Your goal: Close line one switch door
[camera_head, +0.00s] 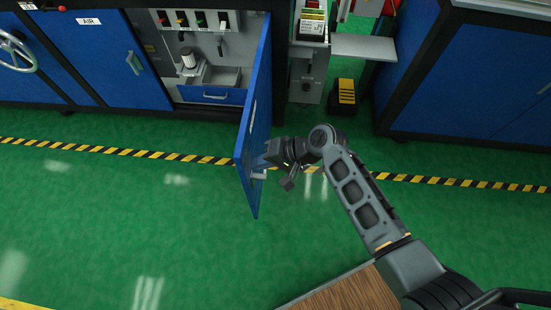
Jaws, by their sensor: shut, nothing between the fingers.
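A blue cabinet door (255,115) stands swung open, sticking out from the cabinet toward me, with its lower corner over the green floor. Behind it, to the left, the open compartment (205,55) shows its grey inside with a row of small coloured switches. My gripper (262,174) is at the right side of the door near its outer edge. Its fingertips are small and partly hidden at the door, and I cannot tell whether they touch it. I see nothing held. No label reading line one is legible.
A blue drawer (210,95) is at the bottom of the compartment. A closed blue door marked AIR (110,50) is to the left. A black and yellow pedal (345,95) sits on the floor right of the door. The striped floor line (120,152) and open green floor lie in front.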

